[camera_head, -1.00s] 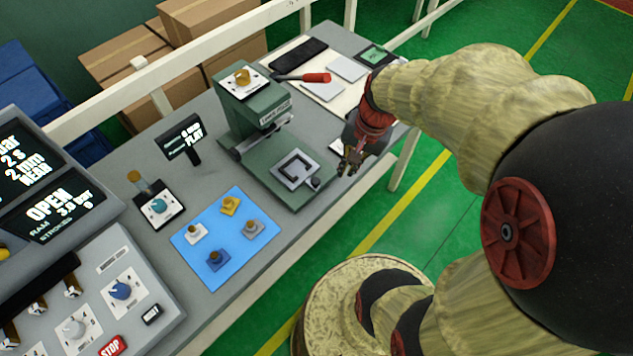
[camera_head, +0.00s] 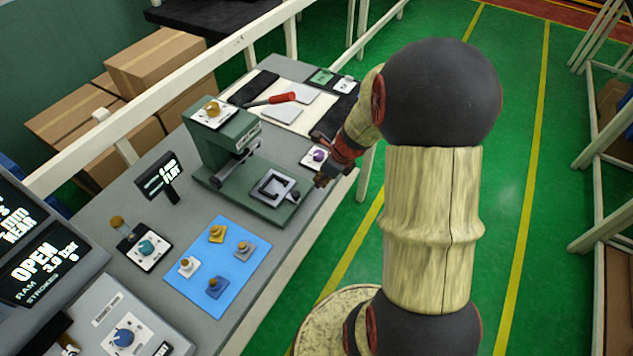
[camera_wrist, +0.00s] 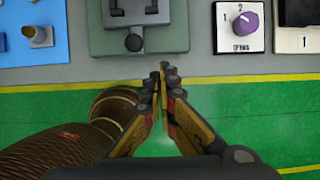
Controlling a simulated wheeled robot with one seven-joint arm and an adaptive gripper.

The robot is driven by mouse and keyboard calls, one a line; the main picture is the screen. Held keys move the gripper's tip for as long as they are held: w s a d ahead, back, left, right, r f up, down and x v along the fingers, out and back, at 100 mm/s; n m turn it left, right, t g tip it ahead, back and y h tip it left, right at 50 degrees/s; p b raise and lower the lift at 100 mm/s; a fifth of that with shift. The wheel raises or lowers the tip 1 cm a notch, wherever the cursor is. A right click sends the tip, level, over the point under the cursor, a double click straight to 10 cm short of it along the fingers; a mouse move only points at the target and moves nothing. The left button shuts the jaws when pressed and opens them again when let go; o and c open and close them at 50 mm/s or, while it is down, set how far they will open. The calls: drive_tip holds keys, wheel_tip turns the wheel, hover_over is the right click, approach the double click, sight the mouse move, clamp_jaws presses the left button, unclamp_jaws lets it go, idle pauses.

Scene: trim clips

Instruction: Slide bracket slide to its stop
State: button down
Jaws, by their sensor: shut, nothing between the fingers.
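The green press (camera_head: 222,150) stands on the grey bench. Its bracket slide, a grey plate with a dark U-shaped bracket (camera_head: 273,187), sits on the base with a small dark knob (camera_head: 295,195) at its front. In the wrist view the slide (camera_wrist: 136,12) shows at the top left, with the round knob (camera_wrist: 133,42) on the green base. My gripper (camera_head: 322,180) is shut and empty, off the bench's front edge, to the right of the knob and apart from it. In the wrist view its fingertips (camera_wrist: 164,70) point at the bench edge. The slide's stop cannot be made out.
A purple dial (camera_head: 318,155) on a white plate lies right of the press. A blue mat (camera_head: 222,262) with several small knobbed clips lies left of it. A red-handled tool (camera_head: 282,98) lies behind. Green floor is clear in front.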

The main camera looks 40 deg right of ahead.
sight(299, 190)
drive_tip(key=b+x, duration=0.2)
drive_tip(key=x, duration=0.5)
drive_tip(key=shift+f, duration=0.15)
drive_tip(key=w, duration=0.1)
drive_tip(key=w+a, duration=0.1)
drive_tip(key=w, duration=0.1)
drive_tip(key=shift+f, duration=0.15)
drive_tip(key=shift+w+a, duration=0.2)
drive_tip(key=shift+w, duration=0.3)
